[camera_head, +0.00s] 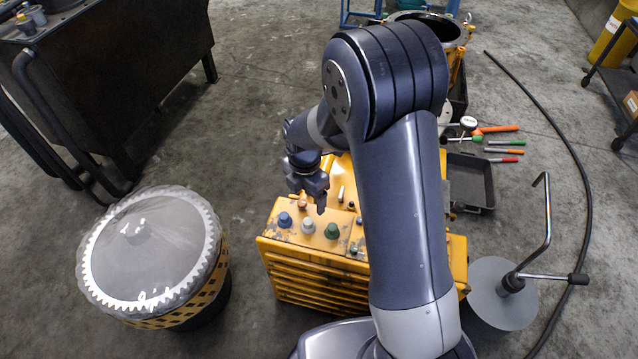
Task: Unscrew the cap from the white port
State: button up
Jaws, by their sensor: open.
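A yellow machine housing (285,245) stands on the floor below my arm. On its top, near the front edge, a row of caps shows: a blue cap (285,219), a whitish-grey cap (308,226) and a green cap (332,230). The whitish-grey cap sits upright between the other two, and I take it as the one on the white port; the port under it is hidden. My gripper (310,202) is open, just behind and above the caps, pointing down. It appears empty and apart from the whitish-grey cap. A small copper-coloured knob (302,204) is right by it.
My arm hides the housing's right part. A drum with a toothed grey ring (150,250) stands left. A dark tray (471,182) and several hand tools (490,140) lie right. A grey disc with a bent rod (503,292) stands front right. Floor between drum and housing is clear.

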aim_at(308, 220)
notch_tip(308, 220, down, 11)
jog(key=b, duration=0.8)
jog(key=shift+f, duration=0.1)
grip_shut()
dwell(0.6)
jog(key=shift+n, duration=0.3)
jog(key=n, duration=0.4)
jog(key=shift+n, duration=0.4)
